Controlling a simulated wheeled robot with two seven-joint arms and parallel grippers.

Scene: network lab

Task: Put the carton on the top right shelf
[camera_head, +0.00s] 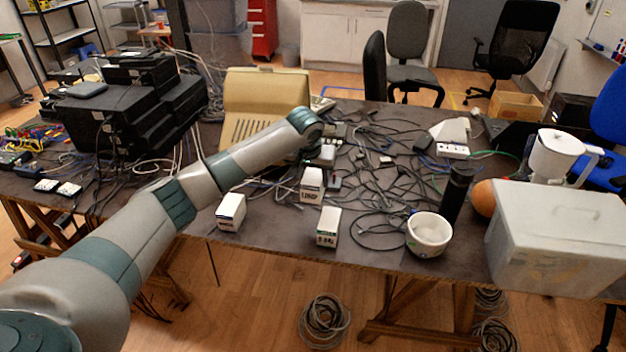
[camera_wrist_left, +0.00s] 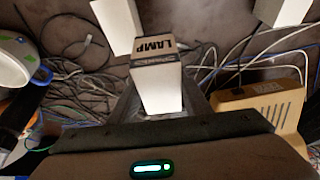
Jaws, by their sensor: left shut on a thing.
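A small white carton with dark LAMP lettering (camera_head: 312,187) is at the middle of the cluttered table. In the left wrist view the carton (camera_wrist_left: 160,88) sits between the fingers of my left gripper (camera_wrist_left: 165,105). My left gripper (camera_head: 323,158) reaches down from the arm's end and is shut on this carton. I cannot tell whether the carton touches the table. Two similar white cartons stand nearer the front edge, one to the left (camera_head: 231,212) and one to the right (camera_head: 327,228). My right gripper is not in view.
A dark shelf rack (camera_head: 62,38) stands at the far upper left; I cannot tell whether it is the named shelf. The table holds tangled cables (camera_head: 385,185), a beige computer (camera_head: 262,98), black boxes (camera_head: 135,115), a white bowl (camera_head: 428,236), a black bottle (camera_head: 457,190) and a grey bin (camera_head: 560,235).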

